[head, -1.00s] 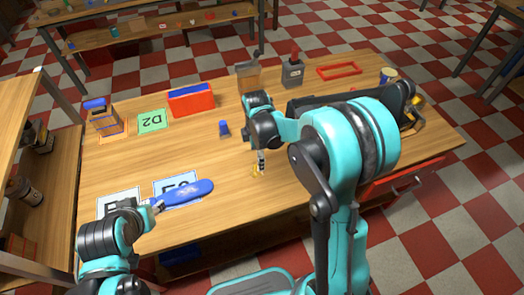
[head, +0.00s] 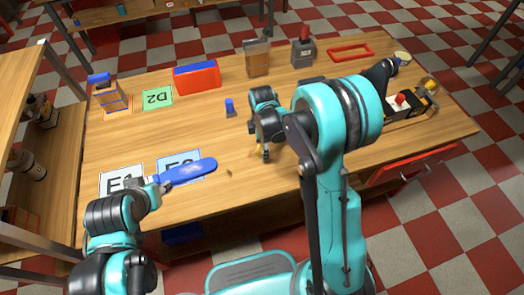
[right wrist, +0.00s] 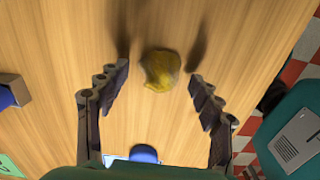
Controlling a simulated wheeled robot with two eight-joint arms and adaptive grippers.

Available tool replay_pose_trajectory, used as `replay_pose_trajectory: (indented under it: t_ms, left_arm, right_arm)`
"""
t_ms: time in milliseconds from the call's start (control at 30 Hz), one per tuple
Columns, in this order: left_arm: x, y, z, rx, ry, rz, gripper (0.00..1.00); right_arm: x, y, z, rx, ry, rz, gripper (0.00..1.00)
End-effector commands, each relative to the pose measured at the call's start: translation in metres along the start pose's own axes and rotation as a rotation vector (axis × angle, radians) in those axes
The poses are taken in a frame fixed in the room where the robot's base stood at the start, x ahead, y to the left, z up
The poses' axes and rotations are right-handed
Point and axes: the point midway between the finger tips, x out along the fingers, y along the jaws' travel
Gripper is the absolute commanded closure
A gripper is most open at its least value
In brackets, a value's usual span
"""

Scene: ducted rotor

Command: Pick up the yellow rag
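The yellow rag (right wrist: 160,70) is a small crumpled lump on the wooden table. In the right wrist view it lies between and slightly beyond the fingertips of my right gripper (head: 264,152), which is open and empty above it. Clear gaps show on both sides of the rag. In the head view the rag is largely hidden by the gripper. My left gripper (head: 157,184) appears shut on the near end of a long blue object (head: 192,172) above the printed cards at the table's left front.
A small blue item (head: 230,107) stands behind and left of my right gripper. A red and blue box (head: 197,78), a green card (head: 157,97) and a red frame (head: 350,52) lie farther back. A black tool holder (head: 405,104) is at the right. The table around the rag is clear.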

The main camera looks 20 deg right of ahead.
Motion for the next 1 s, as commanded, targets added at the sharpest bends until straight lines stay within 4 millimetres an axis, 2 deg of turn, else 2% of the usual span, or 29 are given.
replay_pose_trajectory:
  t_ms: [33,133,433,567,667,833,1000]
  left_arm:
    - [0.0,0.0,0.0,0.0,0.0,0.0,0.6]
    - [0.0,0.0,0.0,0.0,0.0,0.0,0.6]
    - [0.0,0.0,0.0,0.0,0.0,0.0,0.6]
    - [-0.003,0.0,-0.002,0.0,0.0,0.0,0.6]
    - [-0.007,0.0,-0.005,0.0,0.0,0.0,0.6]
    - [-0.019,0.0,-0.013,0.0,0.0,0.0,0.6]
    - [-0.028,0.0,-0.02,0.0,0.0,0.0,0.6]
  right_arm:
    - [0.0,0.0,0.0,0.0,0.0,0.0,0.56]
    - [0.0,0.0,0.0,0.0,0.0,0.0,0.82]
    - [0.0,0.0,0.0,0.0,0.0,0.0,0.82]
    - [-0.006,0.0,0.0,0.0,0.0,0.0,0.82]
    - [-0.018,0.0,0.0,0.0,0.001,-0.001,0.82]
    - [-0.048,-0.002,0.001,0.001,0.002,-0.002,0.82]
    - [-0.071,-0.035,0.028,0.003,0.002,-0.002,0.82]
